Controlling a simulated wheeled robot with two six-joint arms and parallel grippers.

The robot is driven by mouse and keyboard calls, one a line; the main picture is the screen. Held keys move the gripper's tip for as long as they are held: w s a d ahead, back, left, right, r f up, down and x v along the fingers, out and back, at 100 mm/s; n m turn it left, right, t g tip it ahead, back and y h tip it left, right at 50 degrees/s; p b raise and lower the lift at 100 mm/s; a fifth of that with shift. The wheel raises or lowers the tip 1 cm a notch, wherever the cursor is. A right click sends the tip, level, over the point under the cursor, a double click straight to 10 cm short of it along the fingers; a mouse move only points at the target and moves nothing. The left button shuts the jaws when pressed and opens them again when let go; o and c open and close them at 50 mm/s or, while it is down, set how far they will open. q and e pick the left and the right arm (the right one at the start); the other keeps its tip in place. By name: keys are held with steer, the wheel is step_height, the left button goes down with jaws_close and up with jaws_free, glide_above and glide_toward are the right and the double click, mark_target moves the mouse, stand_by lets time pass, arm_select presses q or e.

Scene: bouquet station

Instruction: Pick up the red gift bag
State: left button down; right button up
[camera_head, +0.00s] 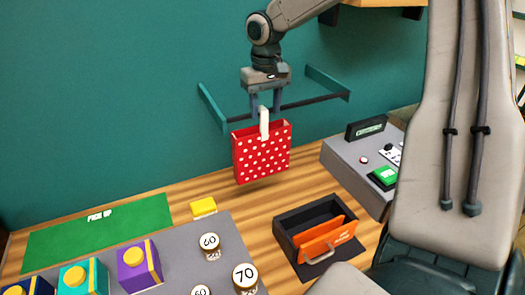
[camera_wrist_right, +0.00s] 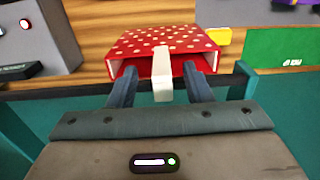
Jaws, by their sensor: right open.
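The red gift bag (camera_head: 262,153) has white dots and a white handle (camera_head: 264,124). It hangs upright in front of the teal wall, above the wooden counter, apparently by its handle from the dark rail (camera_head: 318,100). My right gripper (camera_head: 265,110) is open above the bag, its fingers on either side of the handle. In the right wrist view the bag (camera_wrist_right: 165,42) lies beyond the fingertips, and the white handle (camera_wrist_right: 162,82) stands between the two spread fingers of the gripper (camera_wrist_right: 162,72). My left gripper is in neither view.
Teal brackets (camera_head: 212,106) carry the rail. Below are a green pick-up mat (camera_head: 95,232), a yellow block (camera_head: 203,207), numbered round pieces (camera_head: 210,246), wrapped boxes (camera_head: 138,268) and a dark drawer box (camera_head: 300,215). A grey console (camera_head: 350,165) stands right of the bag.

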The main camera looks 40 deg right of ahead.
mark_target(262, 144)
step_height(262, 144, down, 3)
steer(key=shift+w+a+f+p, duration=0.1)
steer(key=shift+w+p, duration=0.05)
steer(key=shift+p, duration=0.75)
steer(key=shift+f, duration=0.35)
steer(key=c, duration=0.6)
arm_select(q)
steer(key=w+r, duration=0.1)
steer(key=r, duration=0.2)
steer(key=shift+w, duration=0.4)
arm_select(e)
jaws_close()
